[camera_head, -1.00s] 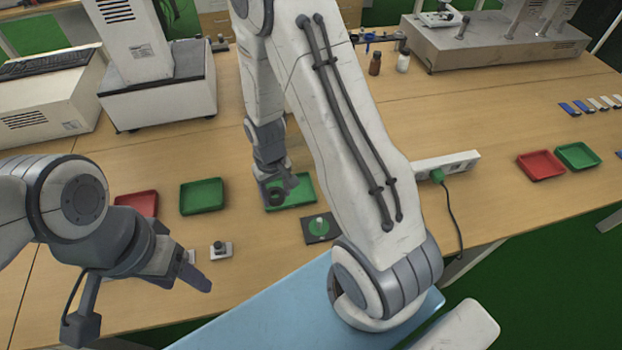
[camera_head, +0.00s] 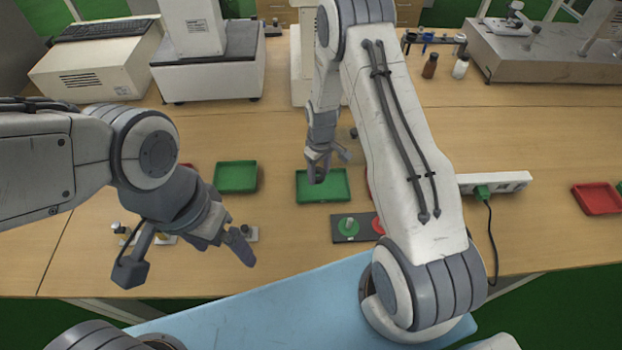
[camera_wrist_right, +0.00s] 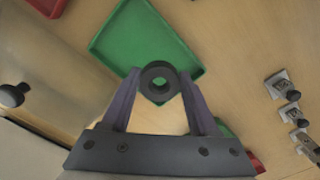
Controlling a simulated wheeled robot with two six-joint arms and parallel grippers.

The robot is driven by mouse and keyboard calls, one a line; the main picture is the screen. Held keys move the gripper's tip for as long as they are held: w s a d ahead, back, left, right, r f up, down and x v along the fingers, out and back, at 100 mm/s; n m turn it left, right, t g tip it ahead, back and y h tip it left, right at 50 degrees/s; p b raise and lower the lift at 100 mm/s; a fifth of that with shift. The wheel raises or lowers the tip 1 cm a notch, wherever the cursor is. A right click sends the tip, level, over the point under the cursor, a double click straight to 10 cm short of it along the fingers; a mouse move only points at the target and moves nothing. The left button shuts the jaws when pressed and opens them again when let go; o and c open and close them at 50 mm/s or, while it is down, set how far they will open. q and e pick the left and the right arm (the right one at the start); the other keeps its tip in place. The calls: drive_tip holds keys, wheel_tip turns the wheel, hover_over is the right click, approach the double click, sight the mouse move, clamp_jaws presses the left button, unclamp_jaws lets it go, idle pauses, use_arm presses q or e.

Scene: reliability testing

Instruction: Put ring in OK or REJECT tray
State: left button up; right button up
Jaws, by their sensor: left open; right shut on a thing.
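My right gripper (camera_head: 328,158) is shut on a dark ring (camera_wrist_right: 146,76), held between its fingertips. In the head view the ring (camera_head: 318,176) is over or in front of the middle green tray (camera_head: 338,197); its height is unclear. The wrist view shows a green tray (camera_wrist_right: 125,42) beyond the ring, with bare floor. A red tray (camera_head: 370,183) beside the middle green tray is mostly hidden by my right arm. Another green tray (camera_head: 236,177) stands to the left, with a red one mostly behind my left arm. My left gripper (camera_head: 224,242) is open and empty above the table front.
A dark plate (camera_head: 339,231) with a green disc and a red disc lies at the table front. Small metal fixtures (camera_head: 251,234) are near my left gripper. A white power strip (camera_head: 508,182) and another red tray (camera_head: 597,199) are to the right.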

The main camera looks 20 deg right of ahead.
sight(310, 188)
drive_tip(key=shift+w+a+f, duration=0.35)
drive_tip(key=shift+a+f, duration=0.1)
drive_tip(key=shift+a, duration=0.15)
drive_tip(key=shift+w+a+f, duration=0.35)
drive_tip(key=shift+a+f, duration=0.1)
drive_tip(key=shift+a, duration=0.15)
wheel_tip(310, 188, down, 3)
drive_tip(key=shift+f+p, duration=0.1)
drive_tip(key=shift+p, duration=0.75)
drive_tip(key=shift+f, duration=0.35)
drive_tip(key=shift+f, duration=0.1)
drive_tip(key=o, duration=1)
drive_tip(key=shift+o, duration=0.2)
